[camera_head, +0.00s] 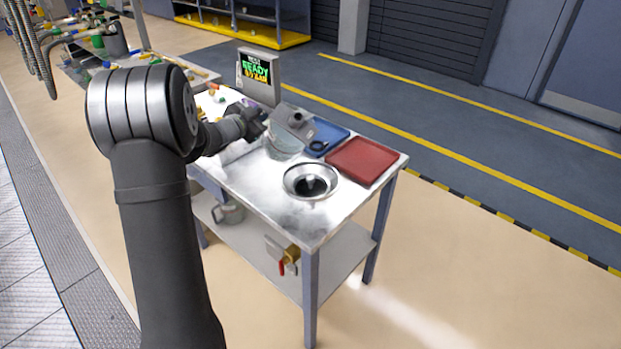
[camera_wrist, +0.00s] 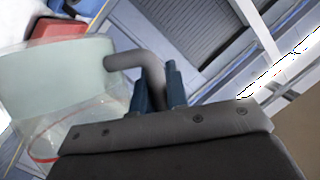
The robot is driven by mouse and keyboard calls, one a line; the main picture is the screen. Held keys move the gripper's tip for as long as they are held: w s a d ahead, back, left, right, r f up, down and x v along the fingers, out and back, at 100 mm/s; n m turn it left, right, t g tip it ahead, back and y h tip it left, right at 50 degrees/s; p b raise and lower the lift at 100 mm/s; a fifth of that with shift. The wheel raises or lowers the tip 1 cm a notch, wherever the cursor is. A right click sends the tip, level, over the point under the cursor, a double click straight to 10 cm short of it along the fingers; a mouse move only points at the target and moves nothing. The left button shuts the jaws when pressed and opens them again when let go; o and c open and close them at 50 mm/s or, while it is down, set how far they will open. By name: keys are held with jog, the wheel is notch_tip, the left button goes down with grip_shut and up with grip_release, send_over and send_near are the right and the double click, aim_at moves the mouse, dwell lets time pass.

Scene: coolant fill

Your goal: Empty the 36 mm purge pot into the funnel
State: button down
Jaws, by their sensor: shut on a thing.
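In the wrist view, the blue jaws of my gripper (camera_wrist: 158,92) are shut on the grey curved handle of a pale, cloudy pot (camera_wrist: 55,75). I take it for the purge pot; its size and contents cannot be told. In the head view, my gripper (camera_head: 258,120) is over the back half of the table, and I cannot separate its parts clearly from the held pot. The funnel (camera_head: 310,182) is a round steel bowl with a dark centre, set in the tabletop near the front corner. My gripper is behind and left of it, apart from it.
A clear vessel (camera_head: 284,147) stands below my gripper. A blue tray (camera_head: 328,131) and a red tray (camera_head: 366,160) lie to the right. The tabletop left of the funnel (camera_head: 255,178) is clear.

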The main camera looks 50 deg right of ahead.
aim_at(275, 113)
jog(key=shift+s+a+r+m+t+h, duration=0.25)
jog(key=shift+s+r+m+h, duration=0.2)
jog(key=shift+s+r+m, duration=0.25)
jog(key=shift+s+a+r+m+t+h, duration=0.1)
jog(key=shift+s+r+m+t+h, duration=0.35)
jog(key=shift+m, duration=0.35)
dwell(1.0)
jog(key=shift+s+a+r+m+h+p, duration=0.15)
jog(key=shift+s+r+m+h+p, duration=0.3)
jog(key=shift+s+m, duration=0.35)
dwell(0.7)
jog(key=shift+s+a+r+m+h, duration=0.15)
jog(key=shift+s+m+h, duration=0.1)
jog(key=shift+s+m, duration=0.15)
jog(key=shift+s+a+r+m+h, duration=0.1)
jog(key=shift+s+m+h, duration=0.1)
jog(key=shift+s+m, duration=0.2)
dwell(1.0)
jog(key=shift+s+a+r+m+g+h+p, duration=0.15)
jog(key=shift+s+r+m+h+p, duration=0.1)
jog(key=shift+s+r+m, duration=0.25)
jog(key=shift+s+a+r+m+g+h+p, duration=0.25)
jog(key=shift+s+m, duration=0.1)
jog(key=shift+s, duration=0.35)
jog(key=shift+s+a+r+m+g+h+p, duration=0.1)
jog(key=shift+s+r+m+h+p, duration=0.15)
jog(key=shift+s+r+m, duration=0.25)
dwell(0.5)
